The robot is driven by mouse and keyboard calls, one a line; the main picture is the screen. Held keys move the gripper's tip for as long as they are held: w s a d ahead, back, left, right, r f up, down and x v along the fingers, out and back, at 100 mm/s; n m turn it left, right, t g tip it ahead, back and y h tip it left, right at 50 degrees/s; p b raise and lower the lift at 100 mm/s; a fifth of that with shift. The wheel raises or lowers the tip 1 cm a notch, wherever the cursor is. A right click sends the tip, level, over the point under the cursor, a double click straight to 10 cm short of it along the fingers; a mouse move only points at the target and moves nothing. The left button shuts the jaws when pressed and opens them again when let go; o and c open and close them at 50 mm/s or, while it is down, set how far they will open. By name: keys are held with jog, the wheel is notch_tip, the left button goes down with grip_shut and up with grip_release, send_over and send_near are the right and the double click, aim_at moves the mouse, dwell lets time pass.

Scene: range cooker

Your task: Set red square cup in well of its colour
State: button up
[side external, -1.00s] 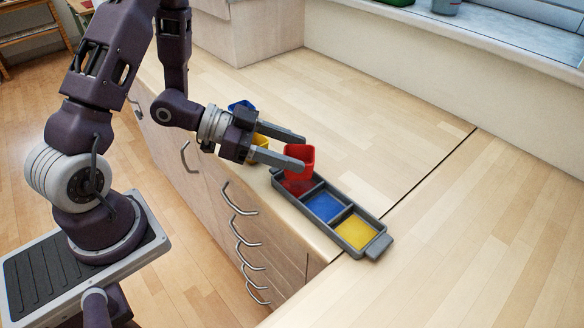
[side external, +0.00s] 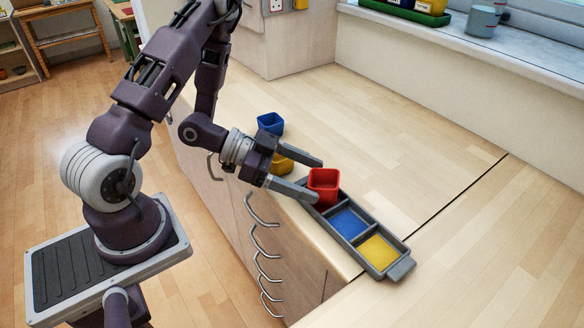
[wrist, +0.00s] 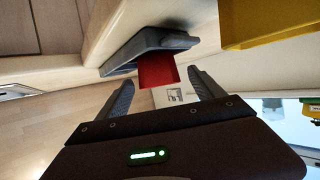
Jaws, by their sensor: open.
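The red square cup (side external: 323,187) stands upright at the left end of the grey tray (side external: 403,268), in the end well, and covers most of that well's floor. The blue well (side external: 348,223) and yellow well (side external: 380,252) are empty. My gripper (side external: 311,178) is open, its two fingers beside the cup at its left. In the wrist view the red cup (wrist: 157,71) is just beyond and between the open fingertips (wrist: 163,82), with the tray (wrist: 150,45) behind it. I cannot tell whether a finger still touches the cup.
A blue cup (side external: 270,123) and a yellow cup (side external: 281,162) stand on the counter behind my gripper. A large yellow shape (wrist: 265,20) shows in the wrist view. The counter to the right of the tray is clear. A windowsill (side external: 440,38) with containers lies at the back.

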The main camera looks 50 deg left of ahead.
jog(key=v, duration=0.9)
jog(key=w+a+y, duration=0.4)
jog(key=a+y, duration=0.1)
jog(key=shift+f+g, duration=0.15)
jog(key=shift+g, duration=0.15)
notch_tip(320, 180, up, 12)
jog(key=s+a+n+y, duration=0.1)
jog(key=a+n+y, duration=0.2)
jog(key=n+y, duration=0.4)
jog(key=s+d+r+n+g+h, duration=0.2)
jog(key=s+d+g, duration=0.1)
jog(key=s+d, duration=1)
jog(key=shift+s+r, duration=0.35)
jog(key=shift+s, duration=0.65)
jog(key=shift+o, duration=0.4)
